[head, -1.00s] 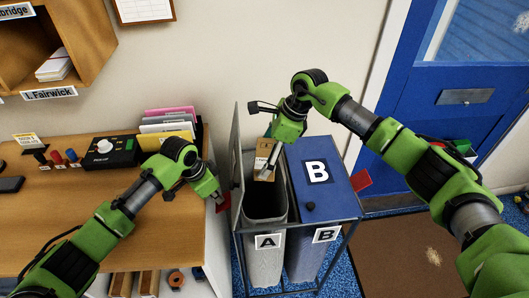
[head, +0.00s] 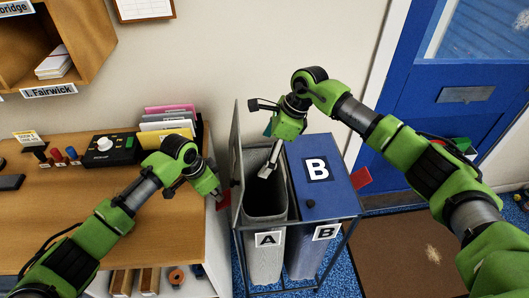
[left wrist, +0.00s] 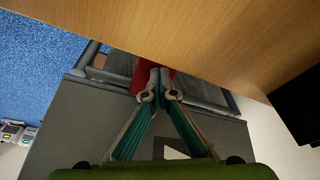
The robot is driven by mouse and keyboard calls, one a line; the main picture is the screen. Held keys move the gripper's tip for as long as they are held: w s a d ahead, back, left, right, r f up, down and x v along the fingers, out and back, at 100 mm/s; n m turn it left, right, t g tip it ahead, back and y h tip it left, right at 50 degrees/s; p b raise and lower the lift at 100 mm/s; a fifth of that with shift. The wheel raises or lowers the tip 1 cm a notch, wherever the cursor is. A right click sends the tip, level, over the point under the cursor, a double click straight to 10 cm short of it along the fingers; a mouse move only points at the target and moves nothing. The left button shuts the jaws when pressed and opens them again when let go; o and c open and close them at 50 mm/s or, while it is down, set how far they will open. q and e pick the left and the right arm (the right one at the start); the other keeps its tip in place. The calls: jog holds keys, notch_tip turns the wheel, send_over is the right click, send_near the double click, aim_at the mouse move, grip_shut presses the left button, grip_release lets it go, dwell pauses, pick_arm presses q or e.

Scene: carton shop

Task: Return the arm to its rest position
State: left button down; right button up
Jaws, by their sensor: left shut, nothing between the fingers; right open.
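My left gripper (head: 218,195) is shut and empty at the right end of the wooden desk, close to the red tab (head: 224,203) on the raised grey lid (head: 236,165) of bin A. In the left wrist view its closed fingertips (left wrist: 158,88) are in front of the red tab (left wrist: 152,70); I cannot tell whether they touch. My right gripper (head: 266,172) is open and empty over the mouth of grey bin A (head: 264,255). The inside of bin A looks dark, and no carton shows in it.
The desk (head: 75,215) holds a black box with a dial (head: 105,147) and a file rack (head: 167,125). A blue door (head: 460,110) is at the right.

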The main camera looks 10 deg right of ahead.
pick_arm(q)
jog(key=shift+s+d+f, duration=0.25)
jog(key=shift+s+f, duration=0.5)
jog(key=shift+f, duration=0.15)
pick_arm(e)
notch_tip(320, 180, up, 14)
pick_arm(q)
jog(key=shift+r, duration=0.1)
dwell(1.0)
jog(key=shift+w+d+r+g+p, duration=0.15)
jog(key=shift+w+r+p, duration=0.1)
jog(key=shift+r+p, duration=0.45)
jog(key=shift+w+d+r+g+p, duration=0.1)
jog(key=shift+w+r+g+p, duration=0.1)
jog(key=shift+r+p, duration=1.1)
jog(key=shift+p, duration=0.15)
jog(key=shift+w+a+r+p, duration=0.15)
jog(key=shift+a+r+p, duration=0.1)
jog(key=shift+r+p, duration=0.6)
notch_tip(320, 180, up, 6)
jog(key=p, duration=0.4)
jog(key=shift+r+p, duration=0.2)
jog(key=shift+p, duration=0.15)
pick_arm(e)
notch_tip(320, 180, up, 10)
jog(key=shift+w+d, duration=0.2)
jog(key=shift+w, duration=0.25)
